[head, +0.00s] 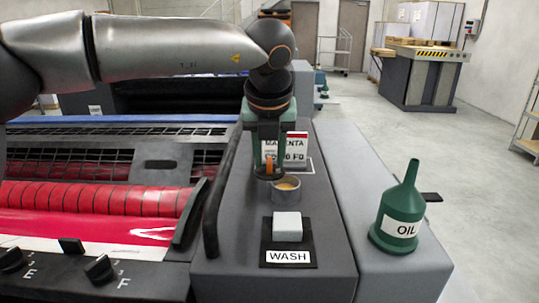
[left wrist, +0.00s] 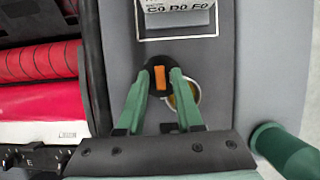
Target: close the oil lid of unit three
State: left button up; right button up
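The oil opening is a short round metal cup (head: 286,197) with amber oil inside, on the grey top of the magenta unit. It shows partly in the left wrist view (left wrist: 187,104), behind a finger. The lid (head: 269,172), a dark disc with an orange tab, is at the cup's left far side, leaving the cup uncovered. The orange tab also shows in the left wrist view (left wrist: 159,78). My left gripper (head: 268,162) points down over the lid. Its green fingers (left wrist: 161,76) stand either side of the tab, with gaps visible. My right gripper is out of view.
A green oil can (head: 402,212) stands to the right on a grey ledge. A white block (head: 288,226) on a black WASH pad (head: 289,249) lies in front of the cup. A dark rail (head: 222,185) and red roller (head: 90,197) are left.

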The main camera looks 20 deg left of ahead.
pick_arm(q)
grip_shut()
